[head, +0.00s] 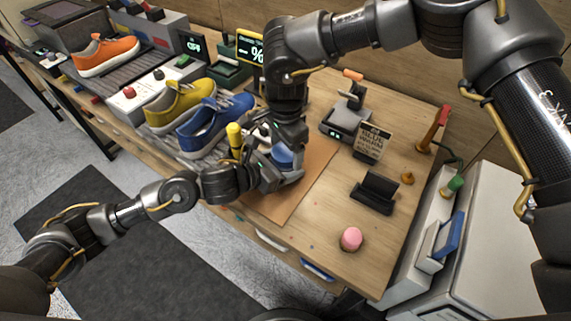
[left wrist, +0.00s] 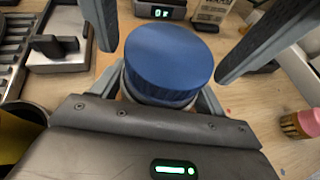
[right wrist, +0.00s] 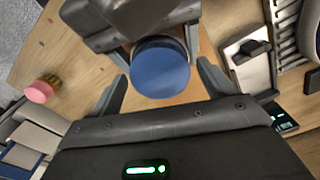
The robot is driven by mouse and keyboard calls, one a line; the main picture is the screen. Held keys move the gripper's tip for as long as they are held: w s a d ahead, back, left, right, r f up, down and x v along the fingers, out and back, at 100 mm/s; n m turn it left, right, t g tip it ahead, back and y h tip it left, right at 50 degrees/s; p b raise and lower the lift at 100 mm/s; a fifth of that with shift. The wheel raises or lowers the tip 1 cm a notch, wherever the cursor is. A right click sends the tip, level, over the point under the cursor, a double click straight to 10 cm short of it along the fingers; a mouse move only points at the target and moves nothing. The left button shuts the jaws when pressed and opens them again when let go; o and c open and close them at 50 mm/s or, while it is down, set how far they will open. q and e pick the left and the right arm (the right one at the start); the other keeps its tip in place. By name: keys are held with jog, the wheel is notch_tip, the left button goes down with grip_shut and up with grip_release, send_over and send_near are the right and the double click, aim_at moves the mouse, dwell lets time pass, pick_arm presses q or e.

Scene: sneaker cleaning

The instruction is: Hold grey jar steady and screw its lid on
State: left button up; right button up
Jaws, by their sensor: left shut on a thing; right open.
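The blue lid (head: 283,157) sits on top of the grey jar, over the brown mat (head: 312,178). It shows as a flat blue disc in the left wrist view (left wrist: 168,58) and in the right wrist view (right wrist: 160,68). The jar is mostly hidden under the lid and between the fingers. My left gripper (head: 272,174) is shut on the jar from the side, below the lid. My right gripper (right wrist: 162,88) is open above, pointing down, with one finger on each side of the lid and gaps between. I cannot tell how tightly the lid sits.
Yellow (head: 180,104) and blue (head: 215,122) sneakers stand left of the grippers; an orange sneaker (head: 105,55) is farther back. A yellow-capped bottle (head: 235,140) is close by the left gripper. A black stand (head: 376,190) and pink-topped item (head: 351,239) lie right, with clear wood between.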

jog(key=c, duration=1)
jog(key=m, duration=0.5)
jog(key=shift+a+m, duration=0.1)
jog(key=shift+m, duration=0.3)
jog(key=shift+c, duration=0.2)
jog(key=m, duration=0.4)
jog(key=o, duration=1.1)
jog(key=shift+s+r, duration=0.1)
